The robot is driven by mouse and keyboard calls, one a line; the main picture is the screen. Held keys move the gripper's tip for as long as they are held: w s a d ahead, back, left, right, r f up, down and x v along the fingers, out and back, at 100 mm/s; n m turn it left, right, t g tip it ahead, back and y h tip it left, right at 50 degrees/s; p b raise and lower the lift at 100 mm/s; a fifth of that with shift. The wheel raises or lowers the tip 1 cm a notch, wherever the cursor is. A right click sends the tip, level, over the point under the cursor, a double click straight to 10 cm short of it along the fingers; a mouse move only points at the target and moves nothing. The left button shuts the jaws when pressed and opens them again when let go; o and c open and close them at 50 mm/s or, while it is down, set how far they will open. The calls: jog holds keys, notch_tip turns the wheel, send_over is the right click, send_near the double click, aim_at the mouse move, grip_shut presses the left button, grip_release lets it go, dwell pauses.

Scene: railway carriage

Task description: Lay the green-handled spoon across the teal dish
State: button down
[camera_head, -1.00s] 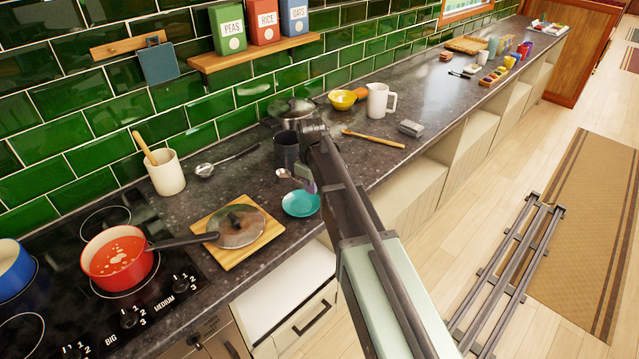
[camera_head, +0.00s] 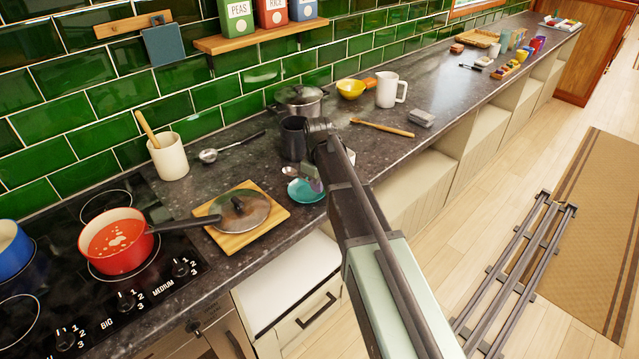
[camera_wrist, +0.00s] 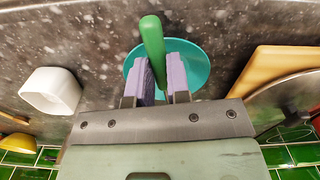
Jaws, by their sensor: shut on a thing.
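The teal dish (camera_head: 301,194) sits on the dark counter, right of the wooden board. My gripper (camera_head: 316,182) is over its right part in the head view, mostly hidden by my arm. It is shut on the green-handled spoon, whose metal bowl (camera_head: 287,171) shows at the dish's far left edge. In the wrist view the green handle (camera_wrist: 152,50) stands between my lilac fingers (camera_wrist: 160,78), with the teal dish (camera_wrist: 197,62) behind it. I cannot tell whether the spoon touches the dish.
A dark mug (camera_head: 293,138) stands close behind the dish. A pan lid (camera_head: 243,211) lies on the wooden board (camera_head: 270,226) to the left. A second spoon (camera_head: 228,147) lies farther back, and a wooden-handled tool (camera_head: 382,128) lies to the right. The counter's front edge is close.

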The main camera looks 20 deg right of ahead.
jog(key=shift+f, duration=0.6)
jog(key=c, duration=1)
grip_release()
jog(key=shift+r, duration=0.1)
notch_tip(320, 180, up, 5)
jog(key=p, duration=0.4)
jog(key=shift+p, duration=0.4)
